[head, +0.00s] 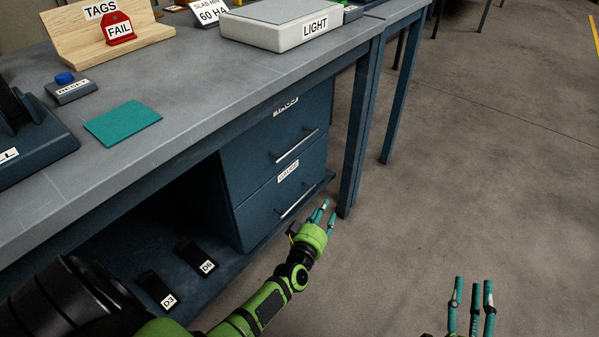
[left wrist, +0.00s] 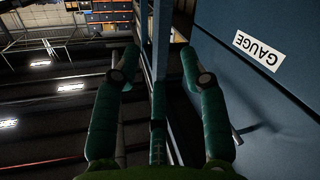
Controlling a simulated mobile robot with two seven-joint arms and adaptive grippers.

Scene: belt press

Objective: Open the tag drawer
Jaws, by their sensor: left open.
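Two blue drawers sit under the bench, both closed. The upper drawer (head: 262,139) has a bar handle (head: 297,147) and a small label that I cannot read surely. The lower drawer (head: 270,207) has its own bar handle (head: 298,200) and a label reading GAUGE, which also shows in the left wrist view (left wrist: 259,50). My right gripper (head: 473,287) is open and empty over the floor.
A bench leg (head: 360,125) stands close beside the drawers and my left gripper. The lower shelf (head: 225,268) carries two dark blocks marked D3 (head: 158,290) and D5 (head: 198,258). A wooden TAGS stand (head: 75,42) is on the benchtop.

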